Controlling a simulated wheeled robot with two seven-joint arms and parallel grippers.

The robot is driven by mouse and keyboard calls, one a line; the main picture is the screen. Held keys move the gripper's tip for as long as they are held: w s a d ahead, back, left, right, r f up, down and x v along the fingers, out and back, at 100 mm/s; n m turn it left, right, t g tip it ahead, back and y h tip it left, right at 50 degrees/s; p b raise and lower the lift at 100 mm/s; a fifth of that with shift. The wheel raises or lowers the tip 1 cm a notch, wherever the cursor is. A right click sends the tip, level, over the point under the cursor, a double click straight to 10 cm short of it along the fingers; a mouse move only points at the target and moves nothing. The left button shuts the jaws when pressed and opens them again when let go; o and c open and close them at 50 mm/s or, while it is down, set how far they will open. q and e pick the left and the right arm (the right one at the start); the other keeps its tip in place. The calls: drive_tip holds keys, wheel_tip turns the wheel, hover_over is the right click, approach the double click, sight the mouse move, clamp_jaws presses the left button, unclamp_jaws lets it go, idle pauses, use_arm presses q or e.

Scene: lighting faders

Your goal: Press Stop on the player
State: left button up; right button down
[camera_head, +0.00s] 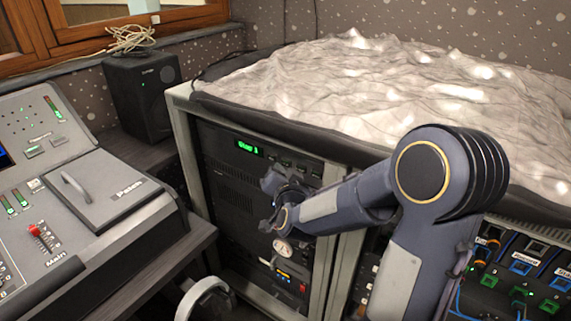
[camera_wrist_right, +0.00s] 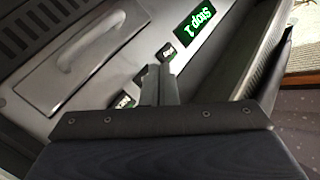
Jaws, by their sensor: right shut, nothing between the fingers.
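The player (camera_head: 225,165) is a dark unit in the rack. Its green display (camera_head: 249,147) shows small in the head view. In the right wrist view the display (camera_wrist_right: 205,22) is tilted and appears to read "Stop 1". A row of small dark buttons runs beside the display; one button (camera_wrist_right: 168,51) and another button (camera_wrist_right: 124,101) show in the wrist view, with labels too small to read surely. My right gripper (camera_wrist_right: 162,72) is shut and empty, its fingertips close to these buttons and partly covering the row. Contact cannot be told. My right gripper (camera_head: 270,183) is in front of the player. My left gripper is not in view.
A grey panel with a handle (camera_wrist_right: 90,40) lies to the left in the wrist view. In the head view, the mixing console (camera_head: 60,220) stands left, a black speaker (camera_head: 142,95) behind it. A crumpled grey-white cover (camera_head: 370,80) lies on top of the rack.

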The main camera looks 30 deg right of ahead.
drive_tip(key=shift+s+a, duration=0.3)
drive_tip(key=shift+a, duration=0.45)
drive_tip(key=shift+s+a, duration=0.35)
drive_tip(key=shift+a, duration=0.45)
drive_tip(key=shift+s+a, duration=0.3)
drive_tip(key=shift+a, duration=0.45)
